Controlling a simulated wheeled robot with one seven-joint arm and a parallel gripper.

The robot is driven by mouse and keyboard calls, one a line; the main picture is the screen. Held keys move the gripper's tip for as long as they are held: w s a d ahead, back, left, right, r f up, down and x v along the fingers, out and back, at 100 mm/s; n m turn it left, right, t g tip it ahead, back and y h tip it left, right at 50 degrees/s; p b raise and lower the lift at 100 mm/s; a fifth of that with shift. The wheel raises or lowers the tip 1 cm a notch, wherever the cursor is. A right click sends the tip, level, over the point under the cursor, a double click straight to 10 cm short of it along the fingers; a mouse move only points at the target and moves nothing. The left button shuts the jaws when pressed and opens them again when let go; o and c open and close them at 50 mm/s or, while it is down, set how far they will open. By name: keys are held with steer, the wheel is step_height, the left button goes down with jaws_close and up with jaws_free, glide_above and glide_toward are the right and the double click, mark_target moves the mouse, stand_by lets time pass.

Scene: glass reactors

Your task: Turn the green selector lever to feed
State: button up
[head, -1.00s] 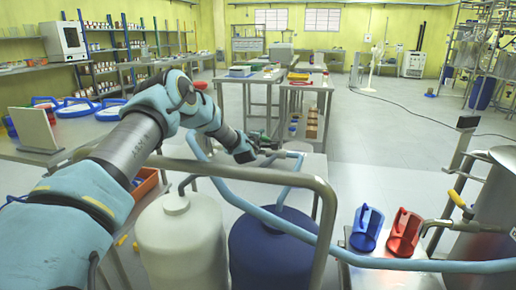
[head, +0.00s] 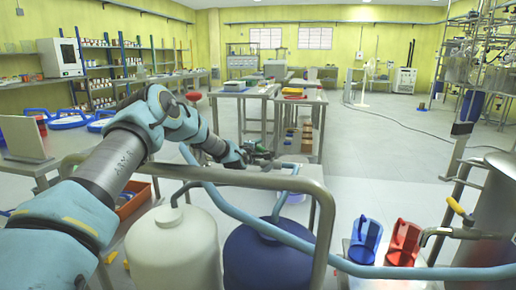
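My arm reaches from the lower left across the head view. My gripper (head: 266,155) is small and dark at its far end, beyond the white and blue tanks. A small green part (head: 256,147) shows right at the gripper; it may be the green selector lever, but it is too small to tell. I cannot tell whether the gripper touches it or is shut on it. The lever's angle and any feed mark cannot be made out.
Blue (head: 364,243) and red (head: 403,243) jugs stand at right beside a steel vessel (head: 490,215) with a yellow-handled tap (head: 456,207). Open floor lies beyond.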

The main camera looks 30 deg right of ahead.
mark_target(261, 150)
steer(key=shift+b+v, duration=0.35)
steer(key=shift+v, duration=3.45)
